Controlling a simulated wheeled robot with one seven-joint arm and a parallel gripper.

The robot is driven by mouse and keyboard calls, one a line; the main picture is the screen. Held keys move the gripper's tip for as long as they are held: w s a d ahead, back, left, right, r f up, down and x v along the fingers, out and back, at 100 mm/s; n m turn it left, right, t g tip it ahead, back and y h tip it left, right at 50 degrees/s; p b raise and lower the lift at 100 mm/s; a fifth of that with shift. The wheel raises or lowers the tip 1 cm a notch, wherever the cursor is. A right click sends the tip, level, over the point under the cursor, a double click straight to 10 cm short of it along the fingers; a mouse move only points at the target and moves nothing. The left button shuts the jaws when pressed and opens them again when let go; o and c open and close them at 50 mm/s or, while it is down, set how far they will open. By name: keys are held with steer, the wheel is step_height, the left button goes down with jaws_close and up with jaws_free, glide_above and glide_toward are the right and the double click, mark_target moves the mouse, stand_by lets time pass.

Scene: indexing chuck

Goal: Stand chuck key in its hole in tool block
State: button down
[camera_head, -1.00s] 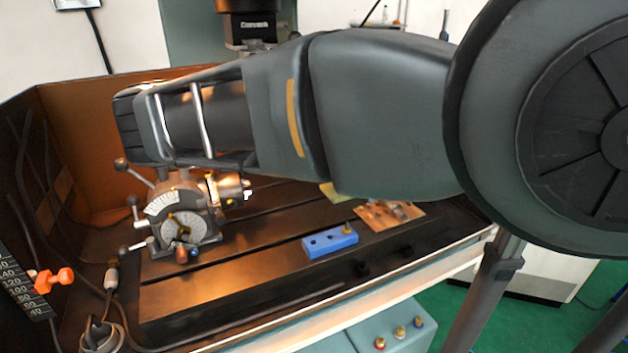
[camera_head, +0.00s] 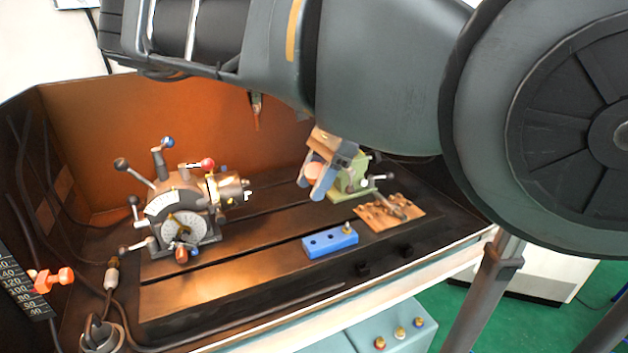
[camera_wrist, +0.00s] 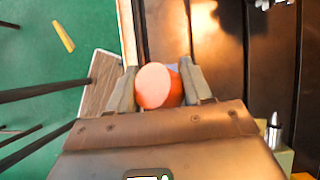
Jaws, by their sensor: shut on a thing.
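The blue tool block (camera_head: 330,241) lies on the machine table, with dark open holes on top and a small brass-coloured piece (camera_head: 347,228) standing at its right end.
The green tailstock (camera_head: 350,183) stands close behind my gripper. A wooden board (camera_head: 388,212) with metal pieces lies right of the block. The indexing head with chuck (camera_head: 182,212) and its levers stands at left. The table is clear between it and the block.

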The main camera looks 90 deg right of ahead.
steer(key=shift+f+b, duration=2.6)
steer(key=shift+f, duration=0.3)
steer(key=shift+w+a+r+m+t+y+p, duration=0.15)
steer(key=shift+a+m+t+y+p, duration=0.25)
steer(key=shift+y+p, duration=0.75)
steer(key=shift+w+a+f+m+t+y+p, duration=0.1)
steer(key=shift+a+m+t+y+p, duration=0.1)
steer(key=shift+a+y+p, duration=0.7)
steer(key=shift+w+a+m+t+y+p, duration=0.15)
steer(key=shift+m+t+y+p, duration=0.2)
steer(key=shift+y+p, duration=1.1)
steer(key=shift+d+h+p, duration=0.2)
steer(key=shift+h+p, duration=0.2)
steer(key=shift+p, duration=0.05)
steer(key=shift+d, duration=0.35)
steer(key=shift+d+p, duration=0.35)
steer(key=shift+f, duration=1.4)
